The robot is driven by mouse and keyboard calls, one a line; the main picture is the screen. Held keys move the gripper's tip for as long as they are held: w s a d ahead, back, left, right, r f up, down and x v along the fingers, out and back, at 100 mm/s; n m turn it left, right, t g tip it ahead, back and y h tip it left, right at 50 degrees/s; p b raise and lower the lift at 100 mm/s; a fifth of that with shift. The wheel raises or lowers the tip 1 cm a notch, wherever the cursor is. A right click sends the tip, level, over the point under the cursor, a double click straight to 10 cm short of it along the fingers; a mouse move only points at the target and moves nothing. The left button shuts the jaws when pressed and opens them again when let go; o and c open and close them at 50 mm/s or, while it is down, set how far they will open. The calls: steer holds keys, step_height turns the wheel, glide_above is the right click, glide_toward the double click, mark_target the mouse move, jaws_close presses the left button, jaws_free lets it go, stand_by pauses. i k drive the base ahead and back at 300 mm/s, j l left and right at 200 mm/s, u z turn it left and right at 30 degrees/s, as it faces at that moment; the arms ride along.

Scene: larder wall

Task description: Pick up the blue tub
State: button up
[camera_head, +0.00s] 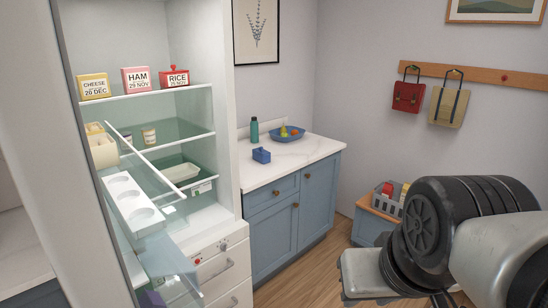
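A small blue tub (261,155) stands on the white countertop (262,178), near its front left part, left of a blue bowl. It looks like a low box with a raised part on top; its inside cannot be made out. My arm shows large at the lower right, well apart from the tub and nearer to the camera. No gripper fingertips can be made out, and nothing is seen held.
A blue bowl (301,135) with fruit and a teal bottle (254,130) stand behind the tub. An open fridge (225,200) with food boxes is at left. A grey crate (388,207) sits on a low cabinet at right. Floor shows before the blue cupboards (315,208).

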mark_target(263, 159)
steer(key=i+l+z, duration=0.1)
steer(key=i+z, duration=0.2)
steer(key=i, duration=1.2)
steer(key=i+l+u, duration=0.15)
steer(key=i+u, duration=0.3)
steer(key=i+l+u, duration=0.45)
steer(key=i, duration=0.2)
steer(key=i+l+u, duration=0.85)
steer(key=l, duration=0.2)
